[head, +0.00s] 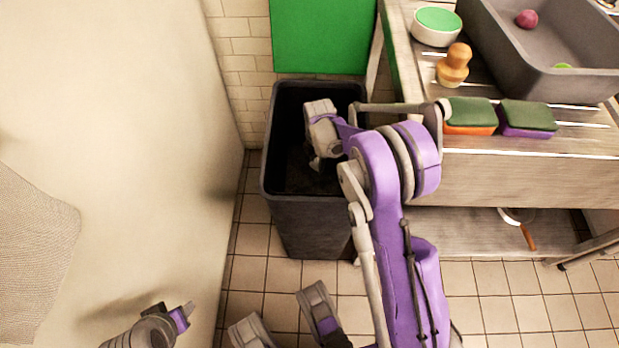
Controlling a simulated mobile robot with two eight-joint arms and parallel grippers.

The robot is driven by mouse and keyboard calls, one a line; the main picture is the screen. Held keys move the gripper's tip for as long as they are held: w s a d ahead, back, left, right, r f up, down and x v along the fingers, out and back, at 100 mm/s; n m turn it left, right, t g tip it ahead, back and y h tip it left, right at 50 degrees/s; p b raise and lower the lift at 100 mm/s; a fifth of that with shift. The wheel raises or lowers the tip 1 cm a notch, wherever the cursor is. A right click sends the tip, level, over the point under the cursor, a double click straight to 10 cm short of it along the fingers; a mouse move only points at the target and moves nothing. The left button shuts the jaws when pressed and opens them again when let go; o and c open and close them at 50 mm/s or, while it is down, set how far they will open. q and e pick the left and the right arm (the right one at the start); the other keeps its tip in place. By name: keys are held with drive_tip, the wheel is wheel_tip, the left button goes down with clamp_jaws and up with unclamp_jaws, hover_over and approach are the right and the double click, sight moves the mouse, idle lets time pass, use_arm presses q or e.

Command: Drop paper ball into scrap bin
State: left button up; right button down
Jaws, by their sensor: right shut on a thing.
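The scrap bin (312,225) is a tall dark bin with an open top, standing on the tiled floor against the wall. My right gripper (316,163) reaches over the bin's opening, inside its rim as seen from above, and points down. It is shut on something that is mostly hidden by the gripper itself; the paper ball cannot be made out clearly. How high the gripper is above the bin's floor is hard to tell. My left gripper (187,312) is at the bottom left, far from the bin, and its opening cannot be judged.
A green panel (320,35) stands upright behind the bin. To the right, a wooden counter (530,178) holds two sponges (470,115) (527,118), a wooden-handled brush (454,65), a bowl (437,27) and a grey basin (585,88). A pale wall (130,130) is close on the left.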

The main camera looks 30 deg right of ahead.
wheel_tip(320, 180, down, 9)
drive_tip(key=b, duration=0.2)
drive_tip(key=shift+s+f+b, duration=0.1)
drive_tip(key=shift+b, duration=0.25)
drive_tip(key=shift+f, duration=0.25)
drive_tip(key=shift+f, duration=0.15)
drive_tip(key=shift+f, duration=0.45)
drive_tip(key=shift+c, duration=1.9)
unclamp_jaws()
wheel_tip(320, 180, up, 13)
drive_tip(key=p, duration=0.3)
drive_tip(key=shift+r, duration=0.15)
